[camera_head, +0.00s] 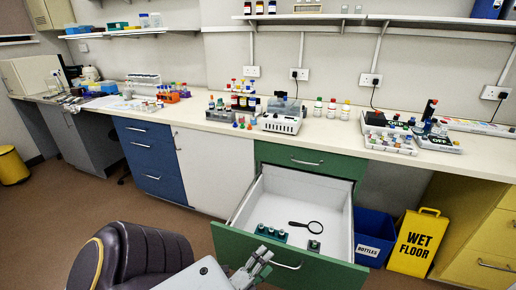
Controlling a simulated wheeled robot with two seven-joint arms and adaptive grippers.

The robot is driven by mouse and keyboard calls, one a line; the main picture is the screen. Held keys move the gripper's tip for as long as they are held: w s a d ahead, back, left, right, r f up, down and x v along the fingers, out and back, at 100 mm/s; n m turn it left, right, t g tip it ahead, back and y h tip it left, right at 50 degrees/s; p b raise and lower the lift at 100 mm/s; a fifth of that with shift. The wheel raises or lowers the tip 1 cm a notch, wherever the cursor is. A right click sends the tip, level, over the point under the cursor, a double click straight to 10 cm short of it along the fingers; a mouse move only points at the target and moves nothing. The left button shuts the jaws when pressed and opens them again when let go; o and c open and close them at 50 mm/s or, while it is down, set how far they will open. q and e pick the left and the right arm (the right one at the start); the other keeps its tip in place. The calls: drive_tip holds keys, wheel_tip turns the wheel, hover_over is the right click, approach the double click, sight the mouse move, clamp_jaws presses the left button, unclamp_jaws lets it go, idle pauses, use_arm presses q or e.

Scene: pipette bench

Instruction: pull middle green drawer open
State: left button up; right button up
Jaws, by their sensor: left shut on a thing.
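The middle green drawer (330,272) stands pulled far out of the green cabinet, below a shut green top drawer (320,162). Its white inside shows, with a black magnifying glass (312,226), a row of small dark teal vials (271,233) and a small dark item (314,246) in it. My left gripper (265,259) is at the drawer front and shut on the left part of its metal handle (289,267). The right end of the handle shows free. My right gripper is not in view.
A dark purple padded chair (135,252) stands at the lower left, close to my left arm. A blue bottles bin (372,232) and a yellow wet floor sign (418,243) stand right of the drawer. The bench top (340,135) above holds lab items.

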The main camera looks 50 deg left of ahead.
use_arm(q)
drive_tip(key=shift+s+d+r, duration=0.25)
drive_tip(key=shift+s+r, duration=0.15)
drive_tip(key=shift+r, duration=0.3)
drive_tip(key=c, duration=0.5)
drive_tip(key=shift+s+d+f+p, duration=0.15)
drive_tip(key=shift+s+f+p, duration=0.1)
drive_tip(key=shift+s, duration=0.4)
drive_tip(key=shift+s+d+f+p, duration=0.1)
drive_tip(key=shift+s+f, duration=0.15)
drive_tip(key=shift+s, duration=0.35)
drive_tip(key=shift+p, duration=0.35)
drive_tip(key=shift+w+r, duration=0.1)
drive_tip(key=shift+w, duration=0.05)
